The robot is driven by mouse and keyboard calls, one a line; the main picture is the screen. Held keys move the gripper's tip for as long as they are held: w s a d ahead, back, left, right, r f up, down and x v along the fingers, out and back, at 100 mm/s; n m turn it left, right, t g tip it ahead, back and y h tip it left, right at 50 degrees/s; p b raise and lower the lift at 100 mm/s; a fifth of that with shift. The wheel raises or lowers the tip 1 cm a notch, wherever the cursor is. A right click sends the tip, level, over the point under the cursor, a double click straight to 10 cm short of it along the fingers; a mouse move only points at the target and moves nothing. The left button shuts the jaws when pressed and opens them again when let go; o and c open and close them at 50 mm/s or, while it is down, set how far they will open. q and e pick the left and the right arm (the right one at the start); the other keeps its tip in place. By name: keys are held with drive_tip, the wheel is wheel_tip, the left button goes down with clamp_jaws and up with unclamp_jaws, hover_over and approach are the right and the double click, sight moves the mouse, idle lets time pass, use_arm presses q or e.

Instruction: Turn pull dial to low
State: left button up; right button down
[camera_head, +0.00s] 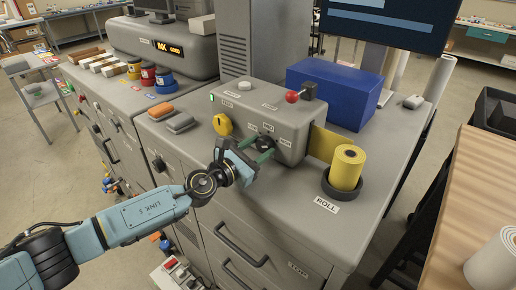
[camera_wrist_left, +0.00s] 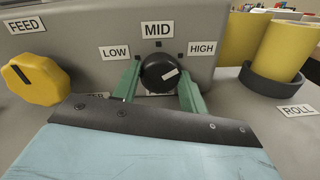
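The pull dial is a round black knob (camera_wrist_left: 156,73) on the front of a grey machine head, with LOW, MID and HIGH labels around it. Its white mark slants toward the right, on the HIGH side. In the head view the dial (camera_head: 265,142) is partly behind my fingers. My left gripper (camera_head: 258,150) has its green fingers on either side of the dial. In the left wrist view the fingers (camera_wrist_left: 160,88) flank the knob closely. I cannot tell whether both touch it. My right gripper is not in view.
A yellow FEED knob (camera_head: 222,124) is left of the dial. A red-ball lever (camera_head: 292,97) stands on the machine head. A yellow roll (camera_head: 347,167) in a dark holder is to the right, with a blue box (camera_head: 335,90) behind. The counter (camera_head: 290,205) before the dial is bare.

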use_arm(q)
drive_tip(key=shift+c, duration=1.3)
drive_tip(key=shift+n, duration=0.3)
drive_tip(key=n, duration=0.2)
drive_tip(key=shift+n+b, duration=0.3)
drive_tip(key=shift+f+n, duration=0.1)
drive_tip(key=shift+n, duration=1.7)
drive_tip(key=o, duration=1)
drive_tip(key=shift+a, duration=0.1)
drive_tip(key=shift+c, duration=0.2)
